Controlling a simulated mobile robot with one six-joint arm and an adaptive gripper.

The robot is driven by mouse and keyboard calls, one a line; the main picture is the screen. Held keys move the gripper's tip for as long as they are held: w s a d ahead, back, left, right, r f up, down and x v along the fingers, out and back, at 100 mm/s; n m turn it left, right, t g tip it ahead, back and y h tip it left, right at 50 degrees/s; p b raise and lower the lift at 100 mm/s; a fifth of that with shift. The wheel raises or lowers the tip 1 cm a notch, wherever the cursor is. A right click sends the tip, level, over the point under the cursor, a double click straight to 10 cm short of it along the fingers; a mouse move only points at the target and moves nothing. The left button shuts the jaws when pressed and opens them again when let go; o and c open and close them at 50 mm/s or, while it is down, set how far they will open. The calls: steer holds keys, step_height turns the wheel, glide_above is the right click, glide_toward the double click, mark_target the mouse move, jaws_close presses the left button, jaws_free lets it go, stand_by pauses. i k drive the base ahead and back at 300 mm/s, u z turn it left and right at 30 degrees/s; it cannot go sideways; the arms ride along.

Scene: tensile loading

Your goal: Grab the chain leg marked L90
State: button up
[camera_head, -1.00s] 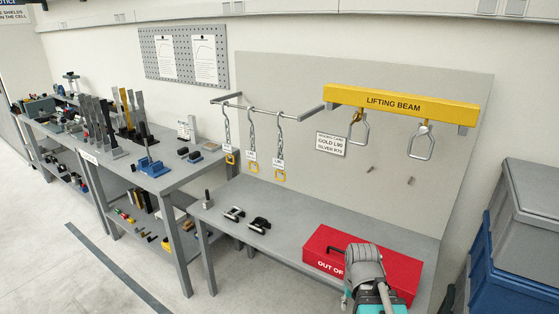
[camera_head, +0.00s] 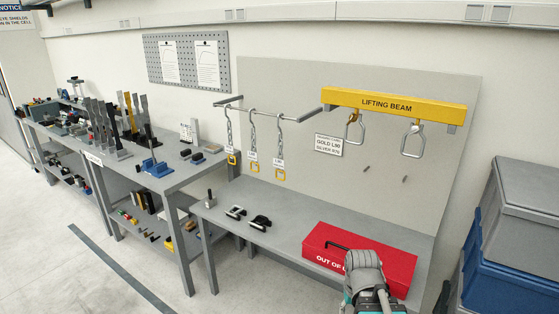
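Three chain legs hang side by side from a grey rail frame (camera_head: 268,114) on the back panel: a left one (camera_head: 229,133), a middle one (camera_head: 252,130) and a right one (camera_head: 280,137). Each has a hook at the top, a white tag low down and a yellow square link at the bottom. The tag lettering is too small to read, so I cannot tell which leg is L90.
A yellow lifting beam (camera_head: 340,97) carries two hanging links. A sign (camera_head: 328,145) mentions gold L90. A red box (camera_head: 325,240) marked OUT OF... sits on the grey bench (camera_head: 275,212), left of grey and blue bins (camera_head: 521,215). Small black clamps (camera_head: 259,222) stand below the chains.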

mark_target(278, 163)
steer(key=k, duration=1.1)
steer(key=u, duration=0.45)
steer(key=i, duration=2)
steer(key=z, duration=0.3)
